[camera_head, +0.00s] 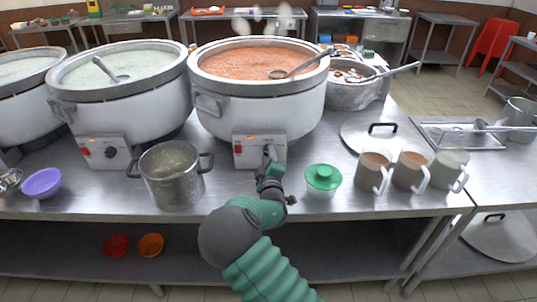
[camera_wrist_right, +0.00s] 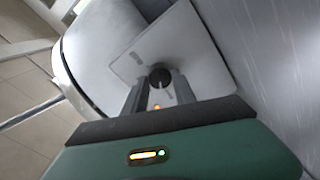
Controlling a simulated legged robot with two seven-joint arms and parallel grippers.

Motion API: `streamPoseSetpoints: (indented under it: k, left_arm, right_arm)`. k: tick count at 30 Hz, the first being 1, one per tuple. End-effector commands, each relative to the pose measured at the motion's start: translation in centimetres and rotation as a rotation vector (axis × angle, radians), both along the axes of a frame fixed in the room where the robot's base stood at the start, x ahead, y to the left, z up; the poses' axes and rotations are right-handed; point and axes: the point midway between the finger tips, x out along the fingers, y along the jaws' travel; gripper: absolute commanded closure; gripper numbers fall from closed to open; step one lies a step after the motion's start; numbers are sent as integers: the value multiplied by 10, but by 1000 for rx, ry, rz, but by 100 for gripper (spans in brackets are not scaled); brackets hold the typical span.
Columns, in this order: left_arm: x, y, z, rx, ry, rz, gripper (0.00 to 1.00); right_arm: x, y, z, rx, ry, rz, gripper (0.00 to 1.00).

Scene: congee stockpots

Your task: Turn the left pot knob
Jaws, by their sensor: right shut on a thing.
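The white pot (camera_head: 120,95) with pale congee has a control panel with a red switch and a black knob (camera_head: 111,152); nothing touches that knob. The pot with orange congee (camera_head: 260,95) has a similar panel (camera_head: 240,151) to the right of it. My right gripper (camera_head: 269,154) is at this second panel and hides its knob in the head view. In the right wrist view, the fingers (camera_wrist_right: 160,86) are shut on the dark round knob (camera_wrist_right: 160,76) of that panel (camera_wrist_right: 185,50). My left gripper is not in view.
A metal pot (camera_head: 172,180) stands left of my right arm. A purple bowl (camera_head: 42,183) is at the far left of the steel table (camera_head: 90,195).

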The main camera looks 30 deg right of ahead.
Motion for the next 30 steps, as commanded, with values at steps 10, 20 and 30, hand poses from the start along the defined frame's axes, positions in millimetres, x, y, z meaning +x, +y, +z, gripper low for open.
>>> streamPoseSetpoints:
  k: [10,20,30]
  left_arm:
    - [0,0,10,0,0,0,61]
    - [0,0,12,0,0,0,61]
    - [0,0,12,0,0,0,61]
  right_arm:
    - [1,1,0,-192,120,1,100]
    - [0,1,-1,-260,162,0,100]
    - [1,1,-1,-265,165,1,100]
